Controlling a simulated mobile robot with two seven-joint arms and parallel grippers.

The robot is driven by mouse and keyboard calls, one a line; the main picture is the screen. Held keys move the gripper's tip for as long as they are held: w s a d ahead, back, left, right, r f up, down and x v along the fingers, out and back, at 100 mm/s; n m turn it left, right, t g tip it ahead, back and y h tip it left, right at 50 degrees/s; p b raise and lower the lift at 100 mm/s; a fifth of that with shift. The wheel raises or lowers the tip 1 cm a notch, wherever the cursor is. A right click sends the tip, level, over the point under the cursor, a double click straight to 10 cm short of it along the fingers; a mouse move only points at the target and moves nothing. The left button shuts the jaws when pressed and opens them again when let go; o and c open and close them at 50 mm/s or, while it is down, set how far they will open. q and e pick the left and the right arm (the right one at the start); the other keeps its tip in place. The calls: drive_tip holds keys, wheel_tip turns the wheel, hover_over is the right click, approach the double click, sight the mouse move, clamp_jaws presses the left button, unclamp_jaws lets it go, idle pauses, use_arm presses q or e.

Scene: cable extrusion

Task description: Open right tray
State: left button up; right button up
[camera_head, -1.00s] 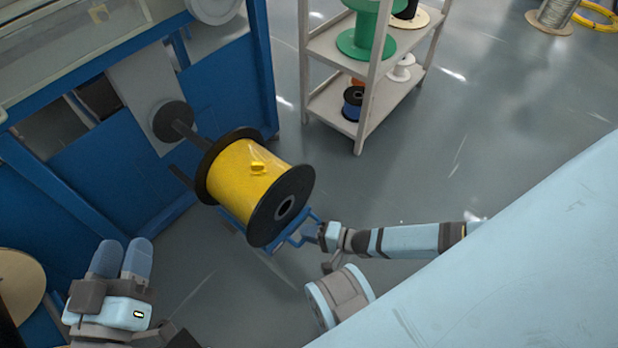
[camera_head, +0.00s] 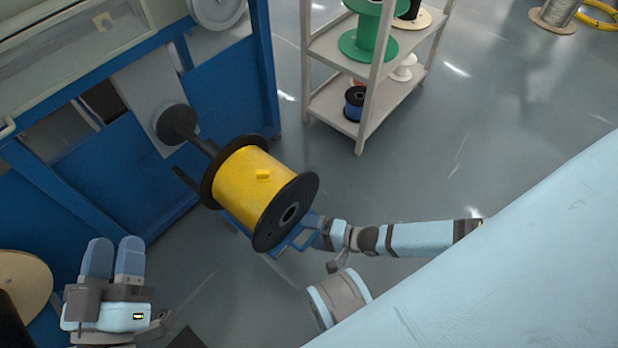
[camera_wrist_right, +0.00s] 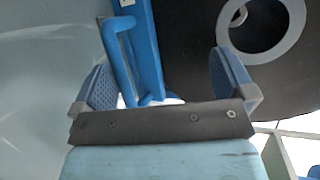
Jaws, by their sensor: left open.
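A blue tray with a bar-like handle (camera_head: 297,240) sits under the yellow cable spool (camera_head: 250,185), low on its right side. In the right wrist view the blue handle (camera_wrist_right: 118,55) lies between the spread fingers of my right gripper (camera_wrist_right: 165,82), nearer the left finger. The fingers are apart and not closed on it. In the head view my right gripper (camera_head: 314,233) is at the handle's right end; its fingers are partly hidden there. My left gripper (camera_head: 113,260) is open and empty at the lower left, away from the tray.
The spool's black flange fills the upper right of the wrist view. A blue machine (camera_head: 90,185) stands at the left, with a black shaft (camera_head: 200,143) reaching toward the spool. A shelf rack (camera_head: 350,85) with spools stands behind. A wooden disc (camera_head: 25,280) is at lower left.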

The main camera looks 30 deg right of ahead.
drive_tip(key=shift+t+y, duration=0.3)
drive_tip(key=shift+t, duration=0.2)
drive_tip(key=r, duration=0.4)
drive_tip(key=w+r+p, duration=0.1)
drive_tip(key=r, duration=0.3)
drive_tip(key=r+p, duration=0.1)
drive_tip(key=r, duration=0.3)
drive_tip(key=shift+w+a+r, duration=0.15)
drive_tip(key=shift+a+r, duration=0.1)
drive_tip(key=shift+r, duration=0.05)
drive_tip(key=c, duration=0.8)
wheel_tip(320, 180, up, 2)
drive_tip(key=shift+d+r+p, duration=0.1)
drive_tip(key=shift+r+p, duration=0.15)
drive_tip(key=shift+p, duration=0.45)
drive_tip(key=shift+r, duration=0.4)
use_arm(q)
drive_tip(key=a+f+y, duration=0.1)
drive_tip(key=f+g+y, duration=0.1)
drive_tip(key=f, duration=0.1)
drive_tip(key=s+a+f+g, duration=0.1)
drive_tip(key=f, duration=0.1)
drive_tip(key=shift+a+y, duration=0.35)
drive_tip(key=shift+y, duration=0.05)
use_arm(e)
drive_tip(key=shift+f, duration=0.1)
